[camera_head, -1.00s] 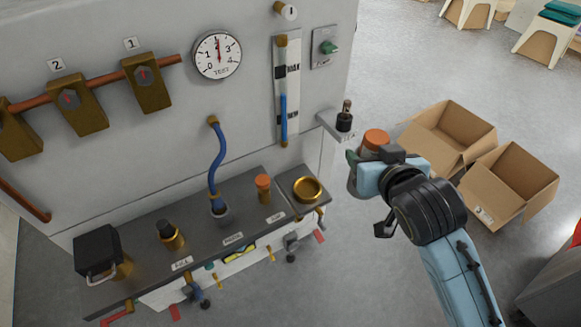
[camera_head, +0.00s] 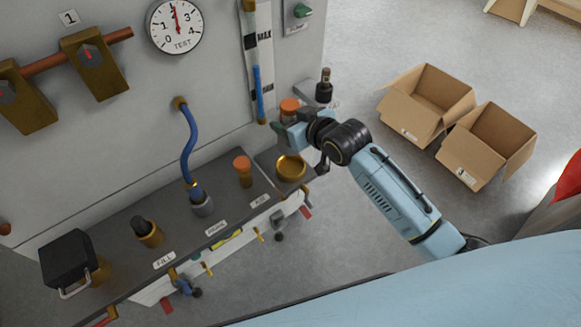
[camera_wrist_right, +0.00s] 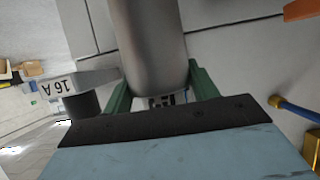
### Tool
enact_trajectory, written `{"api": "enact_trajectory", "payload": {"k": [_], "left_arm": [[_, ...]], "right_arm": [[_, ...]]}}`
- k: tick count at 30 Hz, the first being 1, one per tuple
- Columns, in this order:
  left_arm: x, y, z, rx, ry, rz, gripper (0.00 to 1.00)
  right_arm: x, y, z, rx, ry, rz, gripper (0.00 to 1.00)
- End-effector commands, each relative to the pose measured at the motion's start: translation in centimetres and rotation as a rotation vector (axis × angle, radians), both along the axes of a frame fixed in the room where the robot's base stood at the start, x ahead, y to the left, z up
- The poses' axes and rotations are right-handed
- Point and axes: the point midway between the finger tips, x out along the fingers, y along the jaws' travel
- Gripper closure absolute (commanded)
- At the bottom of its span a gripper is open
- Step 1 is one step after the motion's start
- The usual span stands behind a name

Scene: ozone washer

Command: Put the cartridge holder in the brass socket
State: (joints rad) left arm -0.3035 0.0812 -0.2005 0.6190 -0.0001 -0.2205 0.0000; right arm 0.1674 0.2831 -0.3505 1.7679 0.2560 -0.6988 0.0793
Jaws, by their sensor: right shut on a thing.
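The cartridge holder (camera_head: 289,107) shows in the head view as an orange-topped cylinder in my right gripper (camera_head: 284,126). In the right wrist view the holder (camera_wrist_right: 148,45) is a grey metallic cylinder, and the green fingers (camera_wrist_right: 160,88) are shut on its two sides. Its lower end is cut off or hidden in both views. The brass socket (camera_head: 291,168) looks like an open brass ring at the right end of the dark bench. My right gripper and the holder appear just above it in the head picture, apart from it. My left gripper is out of view.
A small shelf bears a black fitting (camera_head: 323,85) close behind the gripper; its 16 A label (camera_wrist_right: 58,86) shows in the wrist view. A smaller orange-capped brass piece (camera_head: 243,168) and a blue hose (camera_head: 188,145) stand left of the socket. Cardboard boxes (camera_head: 428,100) lie right.

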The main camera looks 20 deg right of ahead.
Motion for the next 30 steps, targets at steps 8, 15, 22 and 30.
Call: {"api": "enact_trajectory", "payload": {"k": [8,15,22,30], "left_arm": [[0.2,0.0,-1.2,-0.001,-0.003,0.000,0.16],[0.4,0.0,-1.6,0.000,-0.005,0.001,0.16],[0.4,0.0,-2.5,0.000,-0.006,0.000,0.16],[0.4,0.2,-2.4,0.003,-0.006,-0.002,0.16]], "right_arm": [[0.1,0.1,-5.0,0.002,0.001,0.003,0.81],[0.1,0.1,-6.9,0.004,0.000,0.003,0.81],[0.1,0.0,-9.9,0.002,0.000,0.002,0.81],[0.1,0.0,-9.9,0.002,-0.002,0.003,0.81]]}}
